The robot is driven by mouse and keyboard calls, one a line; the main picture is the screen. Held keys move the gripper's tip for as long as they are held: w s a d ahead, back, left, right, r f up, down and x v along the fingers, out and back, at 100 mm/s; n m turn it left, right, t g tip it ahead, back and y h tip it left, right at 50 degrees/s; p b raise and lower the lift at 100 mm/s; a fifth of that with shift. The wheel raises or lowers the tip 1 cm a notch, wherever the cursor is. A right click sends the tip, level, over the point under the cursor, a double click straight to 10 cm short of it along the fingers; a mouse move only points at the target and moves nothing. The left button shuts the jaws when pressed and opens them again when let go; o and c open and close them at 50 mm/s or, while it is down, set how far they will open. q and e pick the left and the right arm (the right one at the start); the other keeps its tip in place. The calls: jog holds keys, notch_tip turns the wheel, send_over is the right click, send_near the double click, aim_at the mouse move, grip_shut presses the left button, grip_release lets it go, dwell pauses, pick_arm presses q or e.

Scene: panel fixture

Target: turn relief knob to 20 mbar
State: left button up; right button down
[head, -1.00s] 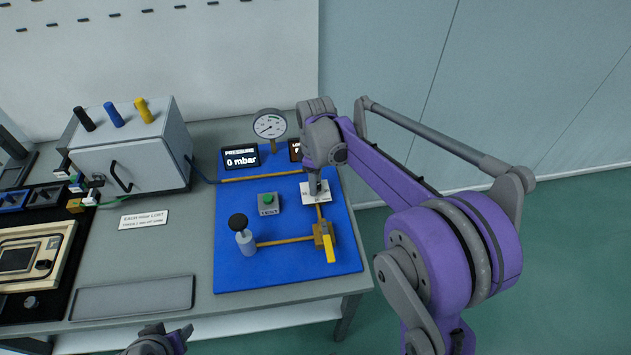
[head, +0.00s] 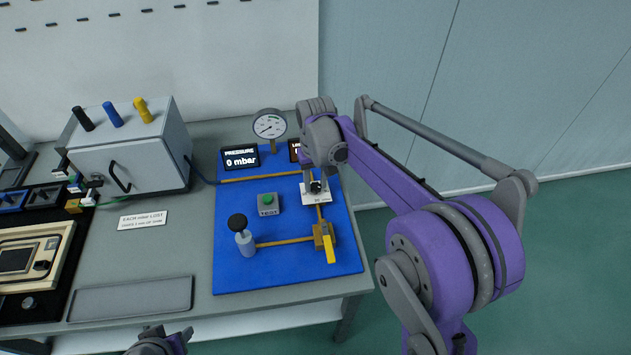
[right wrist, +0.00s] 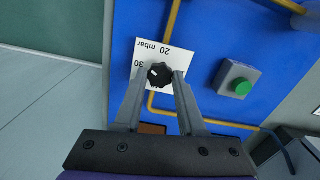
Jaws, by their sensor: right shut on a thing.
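The relief knob is a black lobed knob (right wrist: 160,76) on a white scale plate (right wrist: 148,56) marked "20 mbar" and "30", which appear upside down in the right wrist view. A white mark shows on the knob's left side there; the exact setting is hard to read. My right gripper (head: 316,186) is shut on the knob, one finger on each side. In the head view the arm partly hides the plate. The pressure display (head: 241,158) reads 0 mbar. My left gripper (head: 162,338) is at the bottom edge, cut off, away from the panel.
The blue panel (head: 285,275) also carries a green button (head: 268,201), a black-capped valve (head: 241,234), a yellow lever (head: 329,248) and a round gauge (head: 269,125). A second display (head: 294,150) is partly hidden by my arm. A grey box (head: 130,155) stands left.

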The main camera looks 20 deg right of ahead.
aim_at(315, 187)
jog(key=m, duration=1.1)
jog(key=shift+m, duration=0.4)
dwell(0.3)
jog(key=c, duration=0.5)
grip_release()
notch_tip(315, 187, up, 11)
jog(key=shift+s, duration=0.1)
dwell(0.4)
